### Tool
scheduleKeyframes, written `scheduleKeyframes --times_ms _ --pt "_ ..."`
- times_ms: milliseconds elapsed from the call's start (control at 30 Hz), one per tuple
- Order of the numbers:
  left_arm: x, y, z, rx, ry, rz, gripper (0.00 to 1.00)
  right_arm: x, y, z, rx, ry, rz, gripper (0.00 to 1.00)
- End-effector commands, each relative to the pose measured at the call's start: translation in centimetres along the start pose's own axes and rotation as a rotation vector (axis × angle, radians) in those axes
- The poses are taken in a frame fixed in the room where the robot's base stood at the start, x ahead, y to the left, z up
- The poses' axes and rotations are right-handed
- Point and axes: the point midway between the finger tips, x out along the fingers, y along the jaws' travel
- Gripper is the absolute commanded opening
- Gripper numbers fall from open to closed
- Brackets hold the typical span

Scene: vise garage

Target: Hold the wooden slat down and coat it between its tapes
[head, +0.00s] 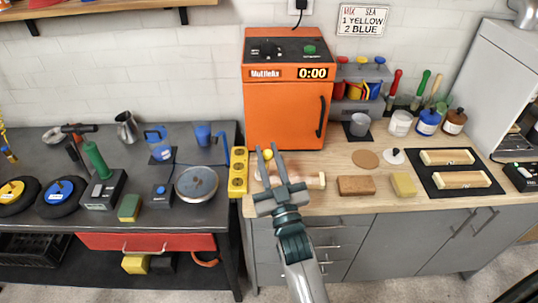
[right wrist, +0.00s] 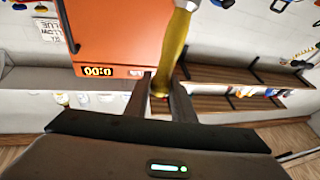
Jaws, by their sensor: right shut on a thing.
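My right gripper (head: 267,161) is in the head view, above the front of the wooden counter. It is shut on a yellow-handled tool (right wrist: 172,50), which stands between its fingers in the right wrist view. The handle's rounded end shows in the head view (head: 268,154); a pale part starts at the picture's edge in the wrist view, and the rest is hidden. My left gripper is not in view.
A black mat (head: 483,160) at the right bears two similar pale bars. A brown block (head: 356,185) and a yellow sponge (head: 403,184) lie right of the slat. An orange oven (head: 284,110) stands behind. A yellow level (head: 237,172) is at the left. Jars (head: 400,123) stand at the back.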

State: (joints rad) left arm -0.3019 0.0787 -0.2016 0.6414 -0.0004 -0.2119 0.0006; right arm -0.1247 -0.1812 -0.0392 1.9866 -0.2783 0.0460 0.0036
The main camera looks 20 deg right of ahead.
Motion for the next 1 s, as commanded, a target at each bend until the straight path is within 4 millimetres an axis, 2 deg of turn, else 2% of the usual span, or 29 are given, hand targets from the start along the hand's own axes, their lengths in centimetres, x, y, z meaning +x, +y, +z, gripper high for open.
scheduleKeyframes --times_ms 200,567,1000 --pt "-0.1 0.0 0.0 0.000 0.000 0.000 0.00 0.9 0.0 -0.1 0.012 0.006 0.008 0.00" --pt "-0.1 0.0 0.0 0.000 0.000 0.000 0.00 0.9 0.2 -0.1 0.011 0.006 0.008 0.00" --pt "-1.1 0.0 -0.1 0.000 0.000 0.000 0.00 0.0 2.8 0.1 0.005 0.002 0.005 0.00"
